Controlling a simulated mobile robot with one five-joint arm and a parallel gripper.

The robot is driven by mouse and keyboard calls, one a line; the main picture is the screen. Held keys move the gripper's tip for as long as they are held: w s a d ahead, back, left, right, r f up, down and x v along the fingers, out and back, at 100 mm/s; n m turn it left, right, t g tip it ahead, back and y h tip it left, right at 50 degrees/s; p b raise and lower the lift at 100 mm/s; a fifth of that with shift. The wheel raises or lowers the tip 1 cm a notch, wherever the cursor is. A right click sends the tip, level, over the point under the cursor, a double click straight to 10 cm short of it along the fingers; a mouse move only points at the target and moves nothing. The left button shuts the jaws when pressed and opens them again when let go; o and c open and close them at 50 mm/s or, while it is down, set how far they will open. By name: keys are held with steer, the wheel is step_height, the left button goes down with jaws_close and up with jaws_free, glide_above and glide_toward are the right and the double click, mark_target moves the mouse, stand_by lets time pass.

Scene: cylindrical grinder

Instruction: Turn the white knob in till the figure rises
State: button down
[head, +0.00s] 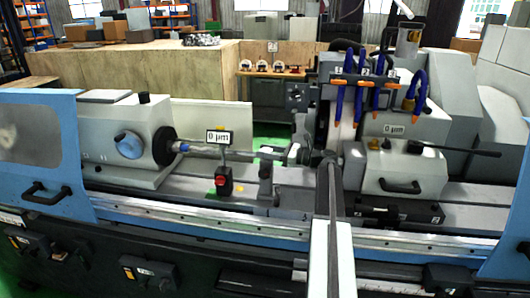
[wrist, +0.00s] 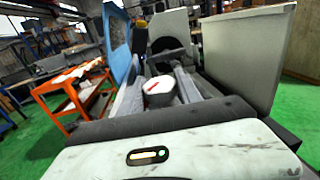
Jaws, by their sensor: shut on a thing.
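The white knob (wrist: 158,87) has a red line across its face and shows in the middle of the wrist view. My gripper (wrist: 158,99) is shut on it, with a grey finger on each side. In the head view my arm reaches up from the bottom, and my gripper (head: 329,160) is at the grinder, left of the grey wheelhead housing. I cannot make out the knob there. Two displays read "0 µm": one display (head: 218,138) stands on a post at the middle left, and another display (head: 394,130) is on the wheelhead.
The workhead (head: 125,140) stands left on the machine bed. Blue hoses (head: 388,92) hang above the wheelhead. An orange cart (wrist: 75,105) stands left in the wrist view.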

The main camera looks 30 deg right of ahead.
steer(key=m+t+h, duration=0.1)
steer(key=h, duration=0.1)
steer(key=m+t+h, duration=0.1)
steer(key=m+h, duration=0.1)
steer(key=shift+s+a+t+h, duration=0.1)
steer(key=shift+a+t+h, duration=0.05)
steer(key=shift+t+h, duration=0.15)
steer(key=shift+m+t+h, duration=0.6)
steer(key=shift+m+h, duration=1)
steer(key=shift+h, duration=0.5)
steer(key=shift+d+h, duration=0.2)
steer(key=shift+h, duration=0.2)
steer(key=c, duration=0.8)
jaws_free()
steer(key=s, duration=0.5)
steer(key=s+d, duration=0.1)
steer(key=s, duration=0.1)
steer(key=shift+s, duration=0.25)
